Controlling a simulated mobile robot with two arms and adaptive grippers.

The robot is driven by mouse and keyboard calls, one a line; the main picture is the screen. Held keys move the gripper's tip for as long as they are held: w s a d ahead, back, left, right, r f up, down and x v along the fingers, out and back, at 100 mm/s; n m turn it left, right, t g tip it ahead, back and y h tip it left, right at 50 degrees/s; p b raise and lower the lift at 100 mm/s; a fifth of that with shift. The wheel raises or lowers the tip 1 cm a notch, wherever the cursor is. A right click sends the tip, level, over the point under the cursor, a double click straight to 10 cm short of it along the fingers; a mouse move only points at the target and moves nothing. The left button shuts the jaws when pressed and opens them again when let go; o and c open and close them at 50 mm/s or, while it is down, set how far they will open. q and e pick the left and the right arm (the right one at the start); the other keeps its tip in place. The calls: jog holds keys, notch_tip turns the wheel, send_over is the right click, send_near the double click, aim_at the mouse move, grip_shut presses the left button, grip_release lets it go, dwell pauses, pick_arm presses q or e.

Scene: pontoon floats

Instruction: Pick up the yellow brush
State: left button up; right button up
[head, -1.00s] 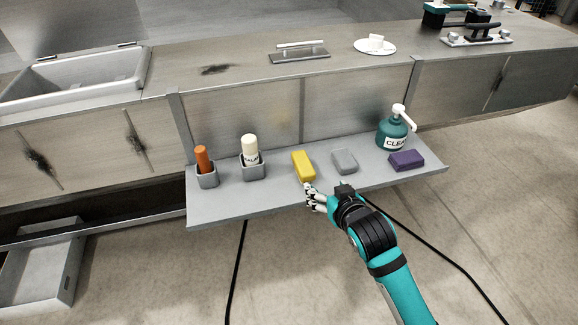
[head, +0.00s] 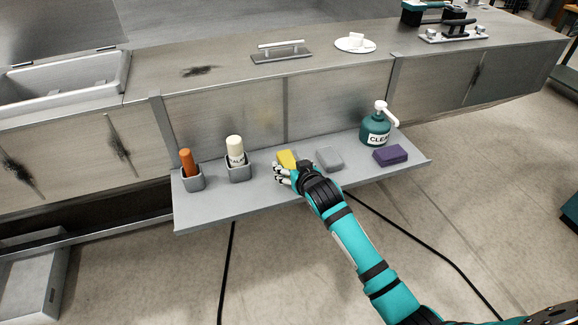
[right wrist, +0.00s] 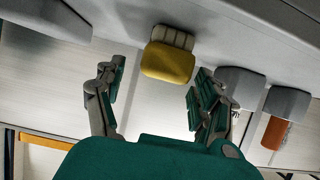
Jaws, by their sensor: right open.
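The yellow brush (head: 286,157) lies on the grey shelf (head: 235,202), between a white bottle in a holder and a grey block. In the head view my right gripper (head: 283,174) is at its near side and hides its lower part. In the right wrist view the brush (right wrist: 168,62) shows its yellow body and pale bristles. There it lies ahead of and between the two spread fingers of my right gripper (right wrist: 155,95), with nothing held. I see no contact with the brush. My left gripper is not in view.
On the shelf are an orange bottle (head: 187,161) in a holder, the white bottle (head: 235,150), the grey block (head: 329,158), a purple block (head: 390,155) and a green pump bottle (head: 375,130). A metal counter front stands right behind the shelf.

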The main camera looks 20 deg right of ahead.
aim_at(292, 166)
jog(key=x, duration=0.3)
jog(key=shift+w+f, duration=0.25)
jog(key=shift+w, duration=0.1)
jog(key=c, duration=1.3)
jog(key=shift+r, duration=0.1)
